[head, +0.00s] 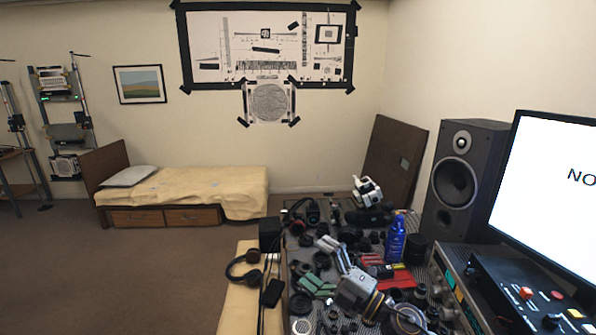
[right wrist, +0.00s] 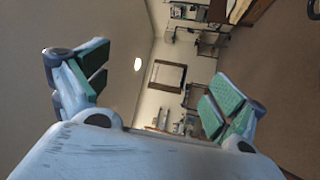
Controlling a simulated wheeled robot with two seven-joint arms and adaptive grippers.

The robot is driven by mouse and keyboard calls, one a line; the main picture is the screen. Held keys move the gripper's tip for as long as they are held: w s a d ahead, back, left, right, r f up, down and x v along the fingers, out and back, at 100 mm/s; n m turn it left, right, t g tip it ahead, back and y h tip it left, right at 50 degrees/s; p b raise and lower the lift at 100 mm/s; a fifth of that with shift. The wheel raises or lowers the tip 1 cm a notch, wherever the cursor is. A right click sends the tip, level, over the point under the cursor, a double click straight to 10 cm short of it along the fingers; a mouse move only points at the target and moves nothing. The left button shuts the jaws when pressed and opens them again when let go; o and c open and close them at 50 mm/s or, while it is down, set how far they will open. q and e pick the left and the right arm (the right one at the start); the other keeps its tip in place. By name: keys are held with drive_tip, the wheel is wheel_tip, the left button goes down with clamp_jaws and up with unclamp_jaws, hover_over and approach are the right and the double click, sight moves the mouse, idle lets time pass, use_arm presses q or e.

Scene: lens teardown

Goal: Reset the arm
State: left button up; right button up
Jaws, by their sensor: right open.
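My right arm comes into the head view from the bottom, over the cluttered workbench. Its grey-white right gripper (head: 314,265) points up and left, with its fingers spread apart. The right wrist view also shows the right gripper (right wrist: 152,88), with green-padded fingers wide apart at left and right. Nothing is between the fingers there; the room's wall and floor lie beyond. In the head view the gripper covers part of the bench, and its height above the parts cannot be told. My left gripper does not show.
The workbench holds many dark lens parts, a blue bottle (head: 395,240), a white microscope-like device (head: 367,191) and a red item (head: 400,278). A speaker (head: 463,180) and a monitor (head: 548,190) stand on the right. Headphones (head: 243,268) lie left. Floor (head: 130,270) is open at left.

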drive_tip(key=w+d+f+m+t+h, duration=0.1)
drive_tip(key=d+f+m+t+h, duration=0.15)
drive_tip(key=d+m+h, duration=0.55)
drive_tip(key=w+d+f+m+t+h, duration=0.1)
drive_tip(key=d+f+m+t+h, duration=0.1)
drive_tip(key=d+m+t+h, duration=0.5)
drive_tip(key=s+d+f+m+g+h, duration=0.35)
drive_tip(key=s+f+m+g, duration=0.3)
drive_tip(key=f+g, duration=0.4)
drive_tip(key=s+f+m+g+y, duration=0.1)
drive_tip(key=s+f+g, duration=0.3)
drive_tip(key=s+f, duration=0.4)
drive_tip(key=s+f+m+g+y, duration=0.15)
drive_tip(key=s+f+g, duration=0.3)
drive_tip(key=s, duration=0.65)
wheel_tip(320, 180, down, 34)
drive_tip(key=s+d, duration=0.1)
drive_tip(key=s, duration=0.1)
drive_tip(key=s+d+f+g, duration=0.1)
drive_tip(key=s+d+f, duration=0.2)
drive_tip(key=s+f, duration=0.6)
drive_tip(key=s+d+f+g+h, duration=0.1)
drive_tip(key=s+d+f, duration=0.2)
drive_tip(key=s+f, duration=0.7)
drive_tip(key=shift+s, duration=1.15)
